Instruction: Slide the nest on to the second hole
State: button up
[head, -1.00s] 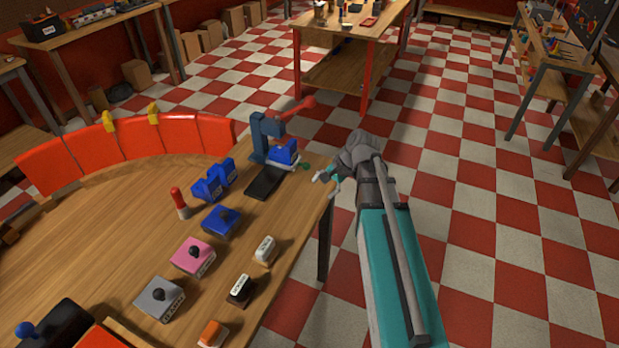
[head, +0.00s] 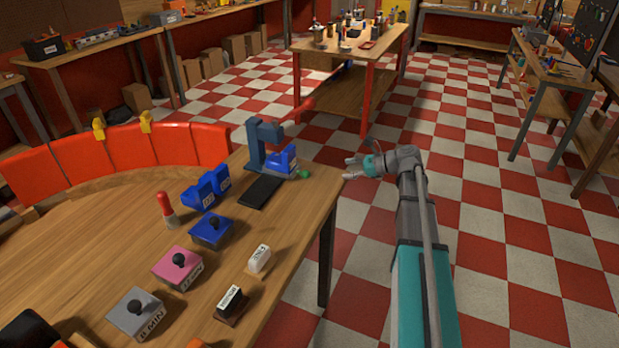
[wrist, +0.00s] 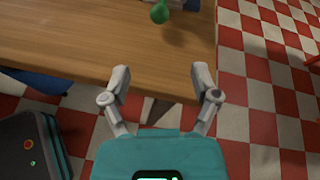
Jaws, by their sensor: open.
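A blue nest (head: 283,160) sits at the foot of a blue-grey press (head: 256,147) with a red lever, near the table's far right corner. A green knob (head: 304,174) sticks out on the nest's right side; it also shows at the top of the wrist view (wrist: 160,13). The holes are not visible. My gripper (head: 351,168) is open and empty, just off the table's right edge, right of the knob and apart from it. In the wrist view my gripper (wrist: 160,75) has its fingers spread, with the knob beyond, between their lines.
A black plate (head: 261,192) lies before the press. Blue blocks (head: 207,188), a red-and-white piece (head: 166,210), knobbed blocks in blue, pink (head: 178,266) and grey, and small labelled blocks stand on the wooden table (head: 110,235). Open checkered floor (head: 480,230) lies to the right.

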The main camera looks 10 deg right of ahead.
aim_at(309, 173)
jog(key=b+x, duration=0.4)
jog(key=x, duration=0.8)
jog(key=shift+b, duration=0.4)
jog(key=shift+x, duration=0.95)
grip_shut()
